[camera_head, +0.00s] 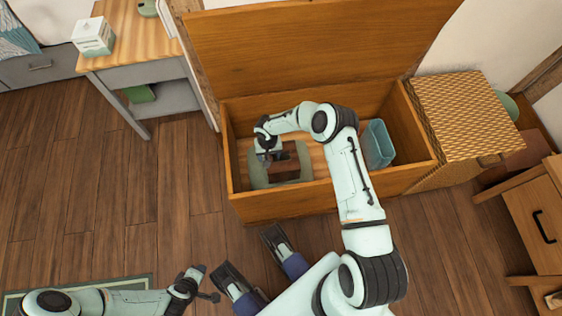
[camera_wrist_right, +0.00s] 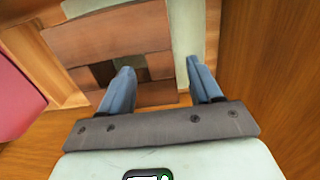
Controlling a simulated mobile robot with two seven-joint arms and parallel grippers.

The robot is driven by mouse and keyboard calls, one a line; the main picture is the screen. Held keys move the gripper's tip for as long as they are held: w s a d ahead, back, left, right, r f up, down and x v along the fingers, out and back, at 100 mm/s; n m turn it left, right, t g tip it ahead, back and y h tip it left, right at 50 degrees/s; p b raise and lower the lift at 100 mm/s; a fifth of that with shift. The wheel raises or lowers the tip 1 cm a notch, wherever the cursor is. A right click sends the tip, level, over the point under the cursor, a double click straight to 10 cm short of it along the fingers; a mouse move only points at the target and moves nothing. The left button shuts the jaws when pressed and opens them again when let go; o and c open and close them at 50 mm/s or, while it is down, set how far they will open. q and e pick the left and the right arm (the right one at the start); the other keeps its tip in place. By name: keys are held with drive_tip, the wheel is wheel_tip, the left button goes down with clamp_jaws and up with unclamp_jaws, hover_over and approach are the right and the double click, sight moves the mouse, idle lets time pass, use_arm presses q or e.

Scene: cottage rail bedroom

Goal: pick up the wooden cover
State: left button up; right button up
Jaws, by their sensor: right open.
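A reddish-brown slatted wooden panel with pale green edging (camera_wrist_right: 110,35), which looks like the wooden cover, lies low inside the open wooden chest (camera_head: 285,207). In the head view, its pale green edge (camera_head: 258,177) shows and my right gripper partly hides it. My right gripper (camera_head: 268,158) reaches down into the left part of the chest. In the right wrist view, its two blue fingers (camera_wrist_right: 160,70) are apart with nothing held, above the panel and its green strip. I cannot tell whether they touch it. My left gripper (camera_head: 203,286) is low at the left, outside the chest.
A teal bin (camera_head: 379,145) stands inside the chest at the right. The raised lid (camera_head: 310,45) is behind. A woven box (camera_head: 460,115) stands at the right of the chest and a desk (camera_head: 135,40) at the left. The chest wall (camera_wrist_right: 262,65) is close to the right finger.

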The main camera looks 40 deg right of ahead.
wheel_tip(320, 180, down, 2)
drive_tip(key=shift+a+f+b, duration=0.1)
drive_tip(key=shift+f+b, duration=0.1)
drive_tip(key=shift+b, duration=0.15)
wheel_tip(320, 180, down, 2)
drive_tip(key=shift+f+b, duration=0.15)
drive_tip(key=shift+b, duration=0.25)
drive_tip(key=shift+f, duration=0.25)
use_arm(q)
drive_tip(key=f, duration=0.1)
drive_tip(key=s+a+f, duration=0.1)
drive_tip(key=shift+f+g, duration=0.3)
drive_tip(key=shift+f, duration=0.05)
use_arm(e)
drive_tip(key=shift+c, duration=0.4)
drive_tip(key=c, duration=1)
use_arm(q)
drive_tip(key=shift+d, duration=0.1)
use_arm(e)
clamp_jaws()
drive_tip(key=shift+r, duration=0.15)
